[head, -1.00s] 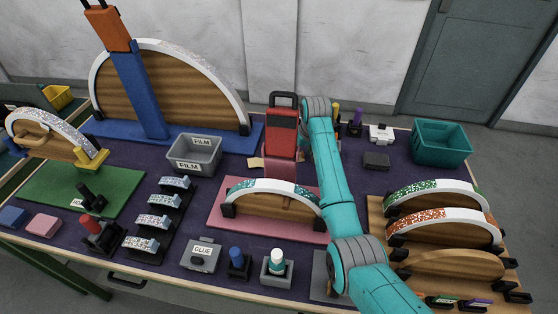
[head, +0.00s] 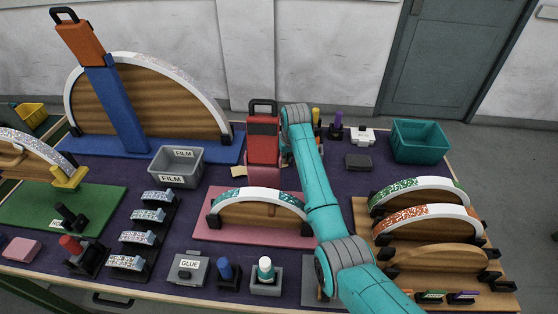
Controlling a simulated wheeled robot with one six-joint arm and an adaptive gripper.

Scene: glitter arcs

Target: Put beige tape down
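I cannot make out a beige tape for certain. A small flat beige piece (head: 238,171) lies on the dark table just left of the red block (head: 263,145) with the black handle; it is too small to tell if it is the tape. My teal arm reaches from the lower right up to the back middle of the table, its upper joint just right of the red block. My gripper is hidden behind my own arm, so its fingers and anything held in them do not show.
A pink mat (head: 205,229) bears a glitter arch (head: 262,197). A grey FILM bin (head: 178,181) stands left of the red block. A teal bin (head: 420,141) is at the back right. Several arches stand on a wooden board (head: 362,222) at right. Small holders line the front.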

